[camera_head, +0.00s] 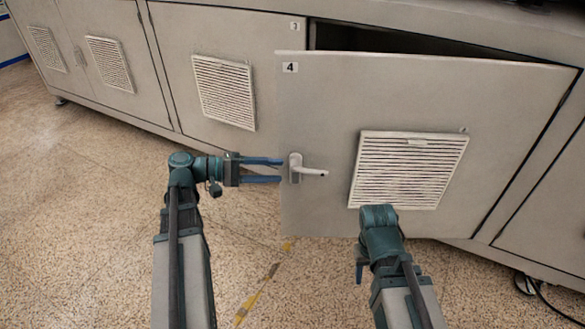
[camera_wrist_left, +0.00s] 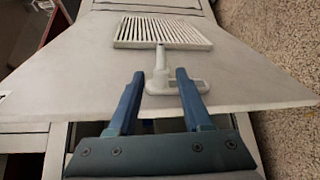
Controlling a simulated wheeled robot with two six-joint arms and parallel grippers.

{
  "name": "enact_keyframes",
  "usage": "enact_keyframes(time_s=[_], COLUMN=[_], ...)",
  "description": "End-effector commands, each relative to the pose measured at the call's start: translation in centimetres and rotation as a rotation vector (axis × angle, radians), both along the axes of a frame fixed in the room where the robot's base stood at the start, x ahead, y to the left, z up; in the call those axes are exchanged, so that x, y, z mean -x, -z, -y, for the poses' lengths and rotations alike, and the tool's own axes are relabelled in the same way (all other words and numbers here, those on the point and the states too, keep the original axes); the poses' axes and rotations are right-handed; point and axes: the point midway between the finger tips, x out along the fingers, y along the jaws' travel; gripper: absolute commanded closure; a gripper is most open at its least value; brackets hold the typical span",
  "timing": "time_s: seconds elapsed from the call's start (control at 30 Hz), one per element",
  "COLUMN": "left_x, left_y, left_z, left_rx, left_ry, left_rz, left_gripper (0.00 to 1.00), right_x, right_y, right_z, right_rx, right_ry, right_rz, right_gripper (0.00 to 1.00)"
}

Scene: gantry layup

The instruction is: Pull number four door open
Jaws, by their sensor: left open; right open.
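The number four door (camera_head: 325,100) is a grey panel marked "4" at its upper left corner. It stands ajar, its left edge swung out from the cabinet, with a dark gap above its top edge. Its light handle (camera_head: 297,170) is near the left edge, with the lever pointing right. My left gripper (camera_head: 281,170) is open just left of the handle. In the left wrist view the handle (camera_wrist_left: 160,80) shows between and just beyond the fingertips; contact cannot be told. My right gripper (camera_head: 362,268) is low in front of the door, its fingers mostly hidden.
The door has a louvred vent (camera_head: 408,170) right of the handle. A closed neighbouring door (camera_head: 222,90) with a vent is to the left. The speckled floor (camera_head: 90,220) is clear at the left. A dark cable (camera_head: 545,298) lies at lower right.

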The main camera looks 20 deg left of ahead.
Motion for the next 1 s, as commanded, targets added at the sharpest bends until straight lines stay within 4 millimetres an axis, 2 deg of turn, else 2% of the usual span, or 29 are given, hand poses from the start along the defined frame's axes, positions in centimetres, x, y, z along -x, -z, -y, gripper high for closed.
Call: enact_keyframes(time_s=[0.1, 0.23, 0.6, 0.63, 0.7, 0.77, 0.9, 1.0], left_x=[0.7, 1.2, 1.4, 1.4, 1.3, 0.8, -1.4, -3.3], left_y=[-0.3, -0.5, -0.5, -0.5, -0.8, -1.8, -6.4, -9.8], left_z=[-1.7, -2.7, -3.2, -3.1, -3.3, -3.6, -5.7, -7.5], left_rx=[0.0, -0.001, 0.0, 0.0, 0.001, 0.003, 0.016, 0.027], left_ry=[-0.002, -0.001, 0.001, 0.001, -0.001, -0.007, -0.043, -0.078], left_rz=[0.0, 0.001, 0.001, 0.001, 0.003, 0.011, 0.059, 0.104], left_gripper=[0.5, 0.5, 0.5, 0.52, 0.65, 0.76, 1.0, 1.0], right_x=[0.0, 0.0, 0.0, 0.0, 0.0, 0.0, 0.0, 0.0], right_y=[-0.3, -0.5, -0.5, -0.5, -0.8, -1.7, -5.5, -8.3], right_z=[0.0, 0.0, 0.0, 0.0, 0.0, 0.0, 0.0, 0.1], right_rx=[0.0, 0.0, 0.0, 0.0, 0.0, 0.0, 0.001, 0.002], right_ry=[0.0, 0.0, 0.0, 0.0, 0.0, -0.001, -0.004, -0.006], right_rz=[0.0, 0.0, 0.0, 0.0, 0.0, -0.001, -0.001, -0.002], right_gripper=[0.5, 0.5, 0.5, 0.5, 0.5, 0.5, 0.5, 0.5])
